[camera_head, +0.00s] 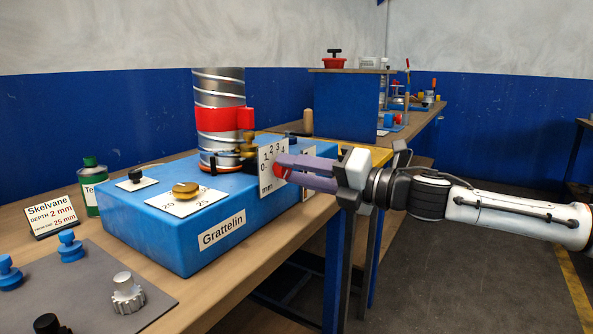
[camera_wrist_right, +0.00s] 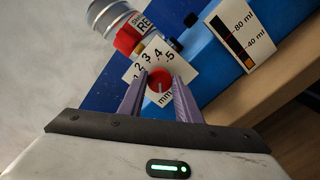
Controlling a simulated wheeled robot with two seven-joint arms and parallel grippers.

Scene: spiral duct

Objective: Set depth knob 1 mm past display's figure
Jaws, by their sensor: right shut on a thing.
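The depth knob (camera_head: 280,172) is red and sits on a white dial plate (camera_head: 266,182) marked in mm, on the right end of the blue Grattelin machine (camera_head: 160,225). My right gripper (camera_head: 283,166) has its purple fingers shut on the knob. Where the knob points I cannot tell. The display card (camera_head: 52,215) reads "Skelvane", depth 2 mm, with 25 mm below. My left gripper is not in view.
A spiral duct (camera_head: 219,95) with a red band stands on the machine. A brass knob (camera_head: 186,190) sits on a 20–25 plate. A green can (camera_head: 89,185) is beside the machine. A grey mat (camera_head: 100,290) holds blue parts and a toothed metal knob. A gauge (camera_wrist_right: 241,36) marked in ml is near the dial.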

